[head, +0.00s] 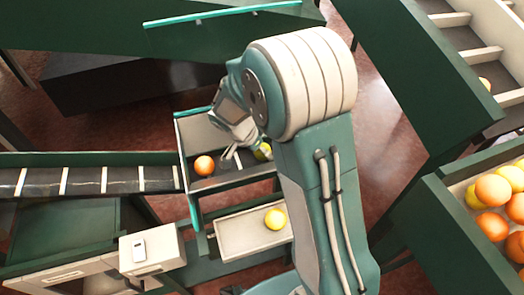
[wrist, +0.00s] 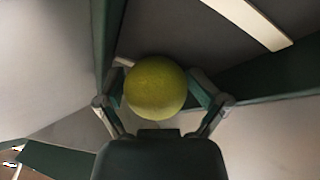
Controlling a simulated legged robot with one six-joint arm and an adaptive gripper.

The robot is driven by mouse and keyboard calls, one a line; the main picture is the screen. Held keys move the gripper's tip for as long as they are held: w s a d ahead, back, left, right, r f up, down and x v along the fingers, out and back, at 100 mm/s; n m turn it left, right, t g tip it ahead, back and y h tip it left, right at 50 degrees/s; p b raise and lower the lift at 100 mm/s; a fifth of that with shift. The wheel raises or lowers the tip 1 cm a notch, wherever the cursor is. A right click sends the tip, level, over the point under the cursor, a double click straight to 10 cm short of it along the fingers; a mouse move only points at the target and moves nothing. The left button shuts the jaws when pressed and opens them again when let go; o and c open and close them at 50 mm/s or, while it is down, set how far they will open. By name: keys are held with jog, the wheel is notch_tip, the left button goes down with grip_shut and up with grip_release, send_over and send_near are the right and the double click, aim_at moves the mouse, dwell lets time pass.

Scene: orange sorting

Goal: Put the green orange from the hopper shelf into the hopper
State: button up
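The green orange (wrist: 155,88), yellow-green, is between my gripper's two fingers in the wrist view. I cannot tell whether the fingers press on it. In the head view, my gripper (head: 244,154) is low over a pale, divided tray (head: 230,176), and a yellow-green orange (head: 263,151) shows beside its fingers, partly hidden by my arm. Another yellow-green orange (head: 275,218) lies on a smaller pale shelf (head: 235,236) below that tray in the picture. My gripper (wrist: 160,72) also shows in the wrist view, with a finger on each side of the fruit.
An orange-coloured orange (head: 204,165) lies in the left part of the divided tray. A slatted conveyor (head: 85,180) meets the tray's left side. A green-walled bin (head: 462,240) with several oranges is at the right. A small white box (head: 151,250) stands at the lower left.

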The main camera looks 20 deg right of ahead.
jog(key=v, duration=1.2)
jog(key=s+d+r+n+t+y, duration=0.1)
jog(key=s+r+n, duration=0.4)
jog(key=s, duration=0.5)
jog(key=s+d+r+n+t+y, duration=0.2)
jog(key=s+r+n+t+y, duration=0.2)
jog(key=s+n, duration=0.3)
jog(key=s+r, duration=0.1)
jog(key=s, duration=0.3)
jog(key=shift+t, duration=0.4)
